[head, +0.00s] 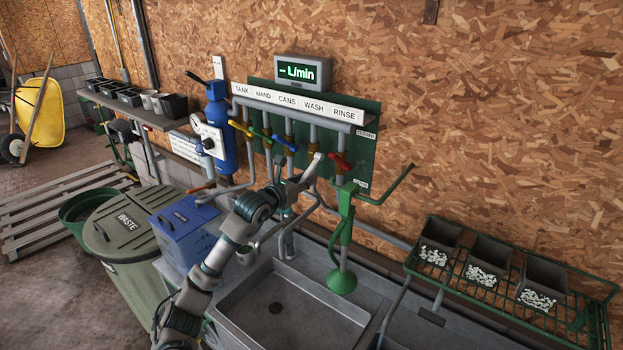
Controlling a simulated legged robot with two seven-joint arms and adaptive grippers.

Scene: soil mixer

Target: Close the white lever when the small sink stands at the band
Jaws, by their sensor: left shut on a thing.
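The white lever (317,158) is on the pipe under the WASH label, between the blue lever (285,145) and the red lever (341,163). My left gripper (308,174) is shut on it; the fingers partly hide the lever. The grey metal sink (238,304) is below, in the lower middle. I cannot make out a band or a water level in it. The display (303,72) above the labels reads "- L/min". My right gripper is not in view.
A green fixture (342,282) with a bell-shaped head hangs over the sink's right side. A blue box (185,228) and a WASTE bin (125,222) stand at left. A green rack (505,290) with several grey trays is at right.

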